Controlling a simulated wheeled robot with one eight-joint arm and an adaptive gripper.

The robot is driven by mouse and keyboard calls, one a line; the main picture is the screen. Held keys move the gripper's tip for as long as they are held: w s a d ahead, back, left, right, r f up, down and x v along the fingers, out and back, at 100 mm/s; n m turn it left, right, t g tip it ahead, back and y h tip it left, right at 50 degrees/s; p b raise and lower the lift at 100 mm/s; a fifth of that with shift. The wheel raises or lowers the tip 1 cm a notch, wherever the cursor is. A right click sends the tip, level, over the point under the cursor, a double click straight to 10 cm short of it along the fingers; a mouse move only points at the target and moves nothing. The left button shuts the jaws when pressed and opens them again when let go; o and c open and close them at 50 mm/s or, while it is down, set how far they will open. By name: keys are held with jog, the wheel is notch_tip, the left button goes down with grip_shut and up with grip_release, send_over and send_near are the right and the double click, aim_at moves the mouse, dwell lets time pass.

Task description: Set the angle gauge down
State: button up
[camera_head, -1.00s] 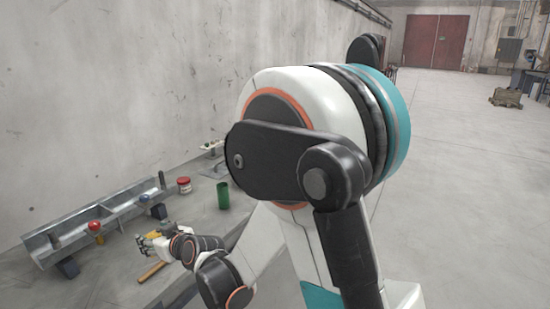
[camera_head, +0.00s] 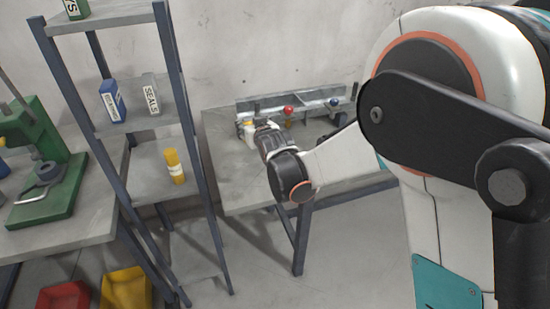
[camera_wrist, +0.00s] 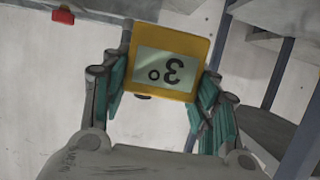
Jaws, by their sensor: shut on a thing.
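The angle gauge (camera_wrist: 168,62) is a yellow-framed square with a grey display reading 3°, upside down in the wrist view. My gripper (camera_wrist: 163,84) has its teal-padded fingers on both sides of the gauge, shut on it. In the head view my gripper (camera_head: 246,126) is small, over the left part of the grey worktable, in front of the metal trough (camera_head: 268,101). Whether the gauge touches any surface cannot be told.
The worktable (camera_head: 228,170) carries the trough, with a red knob (camera_head: 288,110) and a blue knob (camera_head: 334,102). A shelf rack (camera_head: 165,90) with boxes and a yellow tube (camera_head: 174,165) stands left of it. A green press (camera_head: 45,160) stands farther left. My arm hides the table's right side.

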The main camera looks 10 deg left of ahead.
notch_tip(320, 180, down, 19)
jog(key=b, duration=0.5)
jog(key=shift+r, duration=0.1)
jog(key=shift+f+b, duration=0.2)
jog(key=shift+b, duration=0.15)
jog(key=o, duration=1.2)
jog(key=shift+r, duration=0.1)
jog(key=shift+r, duration=0.1)
jog(key=p+v, duration=0.2)
jog(key=v, duration=1)
jog(key=shift+p, duration=0.3)
